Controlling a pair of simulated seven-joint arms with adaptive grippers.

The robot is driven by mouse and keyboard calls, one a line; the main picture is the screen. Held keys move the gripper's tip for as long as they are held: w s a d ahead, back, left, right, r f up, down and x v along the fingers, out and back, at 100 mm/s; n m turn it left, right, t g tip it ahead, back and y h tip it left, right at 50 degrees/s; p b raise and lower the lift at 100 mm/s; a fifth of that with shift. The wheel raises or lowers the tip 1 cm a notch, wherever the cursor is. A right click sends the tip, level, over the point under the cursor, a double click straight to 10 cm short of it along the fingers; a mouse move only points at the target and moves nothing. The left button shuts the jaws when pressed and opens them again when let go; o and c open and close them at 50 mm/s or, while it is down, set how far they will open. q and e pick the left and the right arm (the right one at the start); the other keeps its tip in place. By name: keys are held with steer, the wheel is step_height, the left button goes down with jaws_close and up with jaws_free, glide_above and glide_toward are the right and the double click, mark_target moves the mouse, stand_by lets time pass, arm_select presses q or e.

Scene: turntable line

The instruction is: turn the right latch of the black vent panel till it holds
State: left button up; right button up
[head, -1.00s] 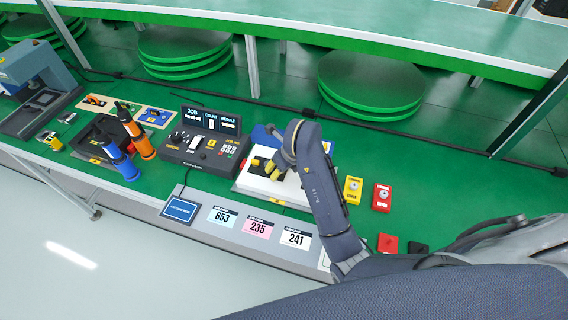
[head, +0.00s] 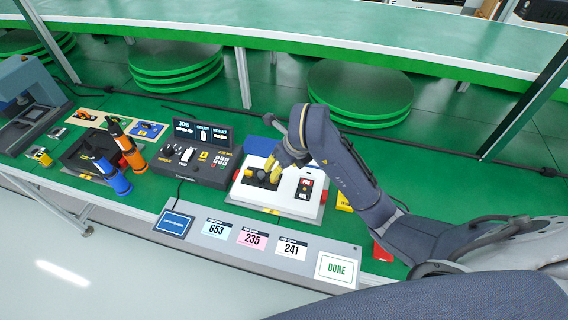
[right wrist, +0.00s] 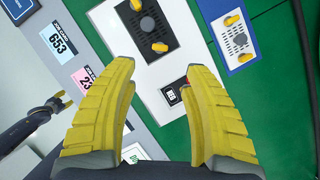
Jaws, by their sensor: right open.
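The black vent panel (right wrist: 157,24) is set in a white box (right wrist: 172,62), which also shows in the head view (head: 292,208). In the right wrist view its right latch (right wrist: 160,47) is a yellow knob on the panel's near end, and the left latch (right wrist: 136,5) is at the top edge. My right gripper (right wrist: 162,80) is open and empty, its yellow fingers short of the right latch and apart from it in the picture. In the head view this gripper (head: 274,162) is over the box and partly covers the panel. What seems to be my left gripper (right wrist: 58,103) shows small at the left.
A blue-edged panel (right wrist: 235,38) with yellow knobs lies beside the box. A control console (head: 197,150) stands to its left. The front strip holds number cards and a DONE card (head: 337,268). A red block (head: 383,252) sits partly behind my arm.

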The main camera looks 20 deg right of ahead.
steer(key=shift+s+d+r, duration=0.1)
steer(key=shift+s+r, duration=0.1)
steer(key=shift+r, duration=0.15)
stand_by(0.3)
